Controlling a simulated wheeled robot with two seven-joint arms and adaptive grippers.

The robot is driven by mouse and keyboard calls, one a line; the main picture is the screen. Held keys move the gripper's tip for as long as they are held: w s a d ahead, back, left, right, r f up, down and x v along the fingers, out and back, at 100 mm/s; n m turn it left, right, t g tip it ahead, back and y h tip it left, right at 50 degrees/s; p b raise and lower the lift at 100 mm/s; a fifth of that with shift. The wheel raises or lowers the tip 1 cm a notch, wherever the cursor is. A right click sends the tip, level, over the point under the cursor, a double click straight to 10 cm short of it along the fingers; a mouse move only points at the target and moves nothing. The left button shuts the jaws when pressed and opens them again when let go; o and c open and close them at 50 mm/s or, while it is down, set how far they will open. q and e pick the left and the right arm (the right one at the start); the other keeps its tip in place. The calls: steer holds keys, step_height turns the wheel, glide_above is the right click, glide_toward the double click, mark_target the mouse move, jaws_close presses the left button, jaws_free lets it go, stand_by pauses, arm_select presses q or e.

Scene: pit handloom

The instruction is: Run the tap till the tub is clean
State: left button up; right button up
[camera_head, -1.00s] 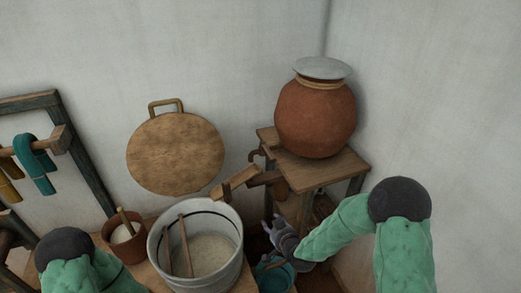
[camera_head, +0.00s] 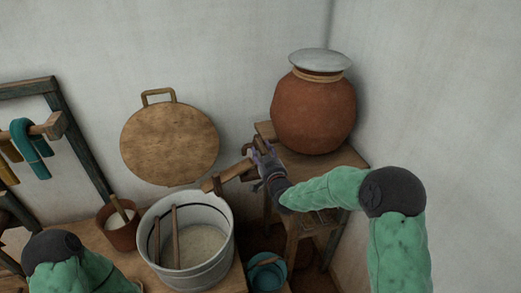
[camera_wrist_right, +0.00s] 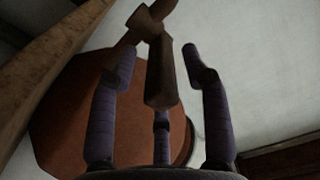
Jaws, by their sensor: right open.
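The metal tub (camera_head: 228,243) stands on the wooden bench and holds cloudy, pale contents with two sticks leaning in it. A wooden spout (camera_head: 232,172) points from the pot stand toward the tub's rim. My right gripper (camera_head: 262,158) is open at the tap, by the inner end of the spout, and hides part of it. In the right wrist view, a brown wooden cross-shaped piece, apparently the tap handle (camera_wrist_right: 160,75), stands between the open fingers (camera_wrist_right: 160,62); contact is unclear. My left gripper is out of view; only my left arm shows.
A clay pot (camera_head: 314,112) with a pale lid stands on a wooden stand (camera_head: 345,165) at the right. A teal bucket (camera_head: 267,272) sits low, right of the tub. A small brown pot (camera_head: 120,236) is left of it. A round wooden board (camera_head: 170,143) is against the wall.

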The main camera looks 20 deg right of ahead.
steer(key=shift+w, duration=1.5)
jaws_close()
steer(key=shift+a, duration=0.1)
